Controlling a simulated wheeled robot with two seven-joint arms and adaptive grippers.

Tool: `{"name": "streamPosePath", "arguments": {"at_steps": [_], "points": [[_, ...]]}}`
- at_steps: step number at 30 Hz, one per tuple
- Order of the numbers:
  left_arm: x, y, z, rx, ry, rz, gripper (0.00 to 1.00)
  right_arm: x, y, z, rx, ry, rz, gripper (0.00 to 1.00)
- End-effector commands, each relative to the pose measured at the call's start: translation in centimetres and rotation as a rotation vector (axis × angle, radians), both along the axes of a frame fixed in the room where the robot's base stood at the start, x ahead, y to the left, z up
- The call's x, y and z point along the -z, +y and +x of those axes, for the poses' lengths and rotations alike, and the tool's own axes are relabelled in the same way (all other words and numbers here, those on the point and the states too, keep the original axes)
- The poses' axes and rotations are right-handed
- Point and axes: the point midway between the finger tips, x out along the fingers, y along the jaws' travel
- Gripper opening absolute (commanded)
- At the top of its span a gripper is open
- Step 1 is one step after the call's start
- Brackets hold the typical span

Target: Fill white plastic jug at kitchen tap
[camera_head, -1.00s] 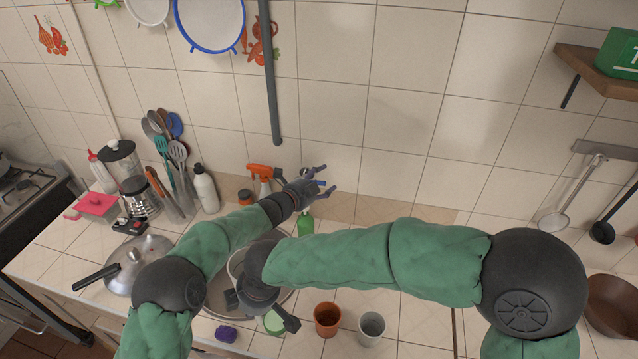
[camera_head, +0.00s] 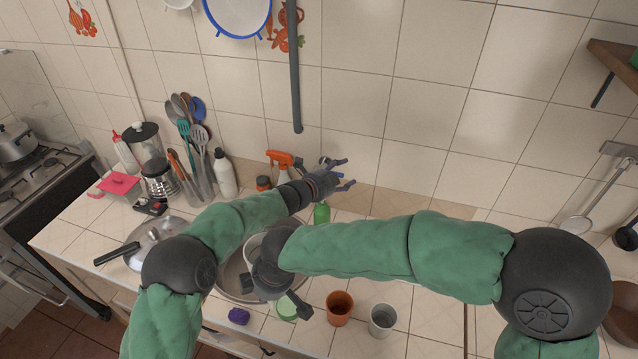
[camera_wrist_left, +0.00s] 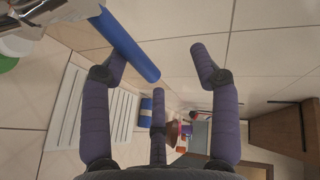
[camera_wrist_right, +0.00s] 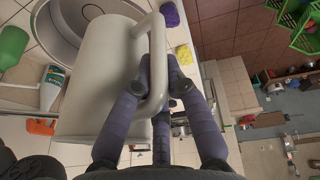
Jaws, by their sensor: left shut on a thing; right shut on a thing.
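The white plastic jug (camera_wrist_right: 95,75) fills the left part of the right wrist view. My right gripper (camera_wrist_right: 160,92) is shut on its handle (camera_wrist_right: 155,60). In the head view the jug (camera_head: 253,246) shows only partly behind my right wrist, over the sink (camera_head: 233,283). Its inside is hidden, so I cannot see any water. My left gripper (camera_head: 343,173) is near the back wall, above the counter. In the left wrist view a blue bar-like handle (camera_wrist_left: 130,45) lies against its left finger, below chrome metal (camera_wrist_left: 45,18) that looks like the tap. The spout is hidden.
A brown cup (camera_head: 339,308) and a grey cup (camera_head: 382,319) stand right of the sink. A purple sponge (camera_head: 239,316) lies at the front edge. A green bottle (camera_head: 321,213) and an orange-topped spray bottle (camera_head: 282,160) stand behind.

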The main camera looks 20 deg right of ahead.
Motion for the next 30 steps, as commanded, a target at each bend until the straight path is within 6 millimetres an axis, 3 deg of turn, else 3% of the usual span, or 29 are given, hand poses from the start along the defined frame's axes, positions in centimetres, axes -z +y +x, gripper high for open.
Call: {"name": "streamPosePath", "arguments": {"at_steps": [1,30], "points": [[-2.5,0.3,0.5,-0.002,-0.032,-0.024,0.46,-0.1,0.0,0.1,0.001,-0.004,0.001,0.0],[-2.4,5.3,-2.0,-0.005,-0.02,-0.017,0.46,0.6,0.0,0.1,0.001,-0.004,0.001,0.0]]}}
